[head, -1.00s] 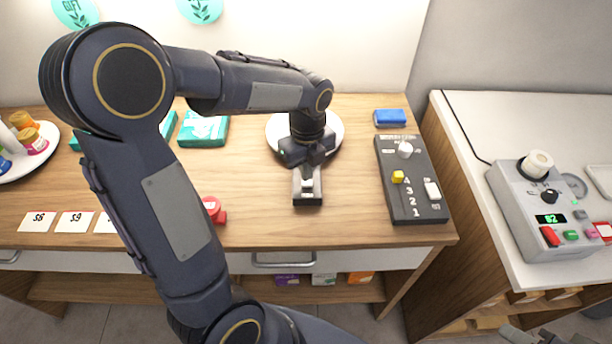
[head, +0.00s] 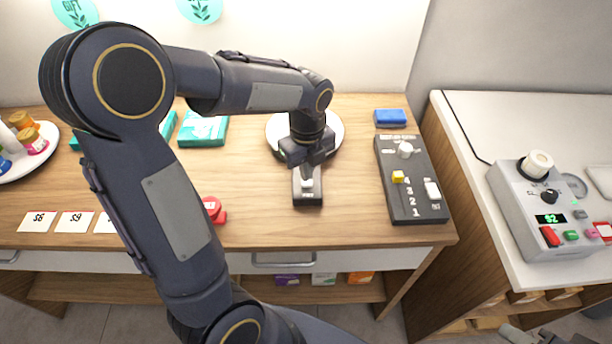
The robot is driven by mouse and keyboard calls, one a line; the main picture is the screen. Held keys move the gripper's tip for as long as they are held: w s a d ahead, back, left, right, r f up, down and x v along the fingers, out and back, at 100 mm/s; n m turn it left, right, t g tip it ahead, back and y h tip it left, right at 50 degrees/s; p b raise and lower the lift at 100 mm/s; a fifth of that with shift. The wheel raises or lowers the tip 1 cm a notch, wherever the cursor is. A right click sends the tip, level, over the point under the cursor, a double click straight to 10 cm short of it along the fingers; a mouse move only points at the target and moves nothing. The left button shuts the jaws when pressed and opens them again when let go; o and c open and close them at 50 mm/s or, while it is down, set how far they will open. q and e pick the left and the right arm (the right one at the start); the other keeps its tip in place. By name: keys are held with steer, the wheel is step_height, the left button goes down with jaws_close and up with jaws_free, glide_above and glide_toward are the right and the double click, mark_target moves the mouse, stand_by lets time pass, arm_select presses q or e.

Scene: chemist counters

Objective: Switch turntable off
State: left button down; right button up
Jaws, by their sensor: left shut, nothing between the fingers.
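A small dark switch box (head: 308,198) with a white rocker or knob and a small label stands on the wooden counter. Just behind it is a white round disc (head: 336,132), which looks like the turntable, largely covered by my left wrist. My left gripper (head: 307,177) is shut and empty, pointing down at the switch box's white part. I cannot tell whether the fingertips touch it, or which way the switch is set. A dark piece of my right gripper (head: 540,336) shows at the bottom right edge; its fingers are not clear.
A dark control panel (head: 412,205) with a yellow slider and white knobs lies right of the switch box. A blue block (head: 390,118) is behind it. A red object (head: 213,209) and price cards (head: 75,222) are left. A grey device (head: 540,212) stands on the right counter.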

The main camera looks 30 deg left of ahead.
arm_select(q)
steer(key=shift+f+b, duration=0.65)
steer(key=shift+f, duration=0.25)
stand_by(0.5)
steer(key=shift+r, duration=0.1)
step_height(320, 180, up, 7)
steer(key=p, duration=0.6)
stand_by(0.6)
